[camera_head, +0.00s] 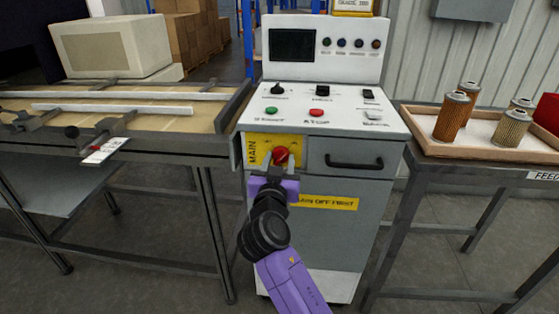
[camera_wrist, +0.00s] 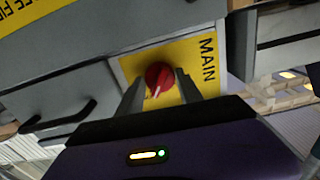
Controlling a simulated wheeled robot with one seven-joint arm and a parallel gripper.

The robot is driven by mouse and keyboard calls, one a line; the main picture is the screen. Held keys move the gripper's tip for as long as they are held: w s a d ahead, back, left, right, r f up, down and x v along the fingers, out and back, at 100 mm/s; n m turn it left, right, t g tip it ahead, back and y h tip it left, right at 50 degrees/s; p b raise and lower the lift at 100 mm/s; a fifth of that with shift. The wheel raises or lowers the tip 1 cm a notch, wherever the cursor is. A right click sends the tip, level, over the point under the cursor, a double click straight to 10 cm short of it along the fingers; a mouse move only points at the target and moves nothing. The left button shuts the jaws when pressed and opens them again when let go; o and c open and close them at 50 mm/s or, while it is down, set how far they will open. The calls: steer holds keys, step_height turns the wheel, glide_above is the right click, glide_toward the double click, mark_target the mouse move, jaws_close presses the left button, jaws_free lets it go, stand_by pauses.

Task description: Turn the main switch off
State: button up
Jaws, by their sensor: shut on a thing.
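The main switch (camera_head: 280,155) is a red rotary knob on a yellow plate (camera_head: 257,141) marked MAIN, on the front of a grey control cabinet (camera_head: 340,235). The wrist view shows the knob (camera_wrist: 157,75) with a white pointer line on its face. My gripper (camera_head: 279,160) is at the knob, with one finger on each side of it, shut on it. The wrist view shows both fingers (camera_wrist: 157,88) reaching to the knob's sides. The fingers partly cover the plate in the head view.
A drawer handle (camera_head: 354,163) sticks out right of the switch. The sloped panel above carries a green button (camera_head: 271,110) and a red button (camera_head: 316,113). A conveyor table (camera_head: 120,145) stands left; a tray of filter cartridges (camera_head: 440,145) stands on a table at right.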

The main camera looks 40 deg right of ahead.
steer(key=n+p, duration=0.1)
steer(key=n, duration=0.3)
steer(key=shift+r+n+p, duration=0.1)
steer(key=shift+n+p, duration=0.2)
steer(key=n+p, duration=0.2)
steer(key=n, duration=0.1)
steer(key=shift+n, duration=0.3)
steer(key=n+p, duration=0.2)
steer(key=n, duration=0.2)
steer(key=shift+n+p, duration=1.25)
steer(key=shift+n, duration=0.75)
steer(key=shift+f, duration=0.2)
steer(key=o, duration=1.4)
